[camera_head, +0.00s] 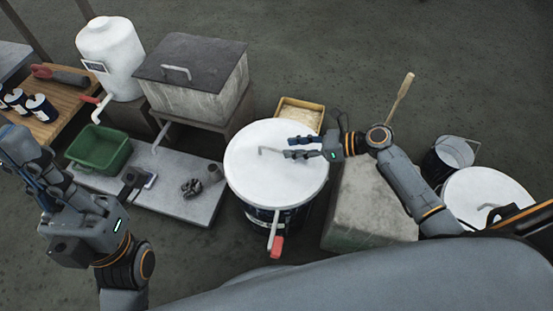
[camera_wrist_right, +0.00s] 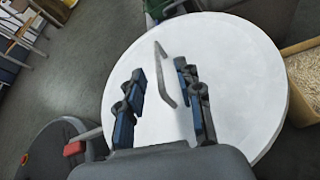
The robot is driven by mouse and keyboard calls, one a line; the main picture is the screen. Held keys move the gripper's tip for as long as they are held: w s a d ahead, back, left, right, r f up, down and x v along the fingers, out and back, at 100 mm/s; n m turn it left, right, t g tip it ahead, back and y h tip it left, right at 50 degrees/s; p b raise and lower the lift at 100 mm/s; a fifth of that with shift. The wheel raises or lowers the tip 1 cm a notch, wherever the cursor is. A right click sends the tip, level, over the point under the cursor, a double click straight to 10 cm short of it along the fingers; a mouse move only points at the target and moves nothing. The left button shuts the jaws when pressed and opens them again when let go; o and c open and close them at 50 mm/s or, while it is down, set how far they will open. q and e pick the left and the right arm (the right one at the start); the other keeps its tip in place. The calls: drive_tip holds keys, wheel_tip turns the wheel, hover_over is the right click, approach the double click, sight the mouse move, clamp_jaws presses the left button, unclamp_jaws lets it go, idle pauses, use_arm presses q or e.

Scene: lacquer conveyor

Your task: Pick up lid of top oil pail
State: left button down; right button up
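The oil pail (camera_head: 262,215) is a dark drum in the middle of the head view, with a large round white lid (camera_head: 255,180) lying on it. A thin bent grey handle (camera_head: 272,151) stands on the lid. My right gripper (camera_head: 292,148) is over the lid at the handle. In the right wrist view its two fingers (camera_wrist_right: 160,95) are apart, with the handle (camera_wrist_right: 166,78) between and just beyond them. No finger clearly touches it. My left gripper (camera_head: 30,165) is at the far left, away from the pail; its finger gap does not show clearly.
A second white lid (camera_head: 480,195) is at the right. A grey block (camera_head: 365,205) stands beside the pail, and a yellow tray (camera_head: 300,112) behind it. A low platform (camera_head: 180,185) with a green bin (camera_head: 98,148) is on the left. A red-tipped handle (camera_head: 277,245) juts out in front.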

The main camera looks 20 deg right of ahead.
sight(276, 155)
drive_tip(key=b+x, duration=0.2)
drive_tip(key=x, duration=0.1)
drive_tip(key=shift+s+a+f, duration=0.1)
drive_tip(key=shift+a+f, duration=0.2)
drive_tip(key=shift+f, duration=0.1)
drive_tip(key=shift+w+a+f+b, duration=0.1)
drive_tip(key=shift+w+a+b, duration=0.15)
drive_tip(key=shift+a+b, duration=0.15)
drive_tip(key=shift+w+a, duration=0.1)
drive_tip(key=shift+a, duration=0.1)
clamp_jaws()
